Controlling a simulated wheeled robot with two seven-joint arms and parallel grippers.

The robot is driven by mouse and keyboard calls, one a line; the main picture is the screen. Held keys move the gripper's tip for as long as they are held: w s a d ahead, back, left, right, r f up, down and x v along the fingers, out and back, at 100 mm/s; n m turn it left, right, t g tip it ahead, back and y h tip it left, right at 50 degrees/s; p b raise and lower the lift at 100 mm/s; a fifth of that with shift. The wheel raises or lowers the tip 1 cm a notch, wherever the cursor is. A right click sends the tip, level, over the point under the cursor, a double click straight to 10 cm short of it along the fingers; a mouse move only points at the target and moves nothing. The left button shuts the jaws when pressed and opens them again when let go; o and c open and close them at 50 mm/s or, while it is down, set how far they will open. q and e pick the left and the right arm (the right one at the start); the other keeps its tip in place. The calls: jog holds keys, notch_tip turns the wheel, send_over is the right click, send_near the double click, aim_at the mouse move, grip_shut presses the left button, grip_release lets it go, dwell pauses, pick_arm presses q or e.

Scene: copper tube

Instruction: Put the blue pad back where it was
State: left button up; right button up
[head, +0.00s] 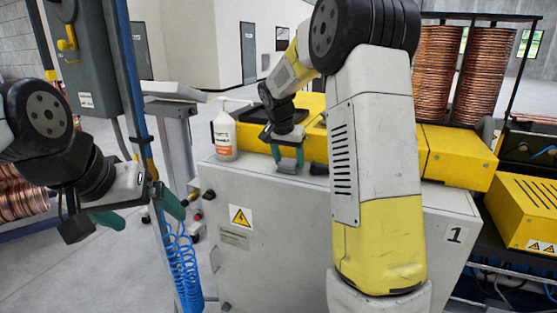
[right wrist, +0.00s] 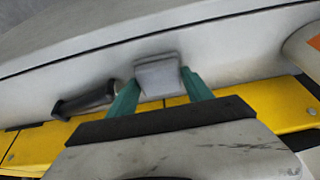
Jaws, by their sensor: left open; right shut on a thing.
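My right gripper (right wrist: 160,85) is shut on a small pad-like block (right wrist: 157,76). The block looks more grey than blue, and I see no clearly blue pad elsewhere. In the head view my right gripper (head: 288,158) points down at the top edge of the grey cabinet (head: 270,240), in front of the yellow housing. I cannot tell whether the block touches the cabinet top. My left gripper (head: 140,212) is open and empty at the left, well away from the cabinet.
A white bottle with an orange label (head: 224,135) stands on the cabinet, left of my right gripper. A dark cylindrical piece (right wrist: 85,98) lies near the held block. The yellow housing (head: 450,157) runs along the back. Blue coiled hose (head: 180,265) hangs left of the cabinet.

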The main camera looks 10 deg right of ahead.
jog(key=shift+f, duration=0.1)
jog(key=o, duration=1.3)
jog(key=v, duration=1.1)
jog(key=s+r+n+y, duration=0.2)
jog(key=s, duration=0.6)
jog(key=s+f+n+t+y, duration=0.1)
jog(key=s, duration=0.6)
jog(key=s+a+f+n, duration=0.1)
jog(key=s+f+n, duration=0.1)
jog(key=s, duration=0.5)
jog(key=s+a+f+n+t+y, duration=0.1)
jog(key=s+f+n, duration=0.1)
jog(key=s, duration=0.5)
jog(key=shift+s+a+t+y, duration=0.1)
jog(key=shift+s+t+y, duration=0.1)
jog(key=shift+t+y, duration=0.1)
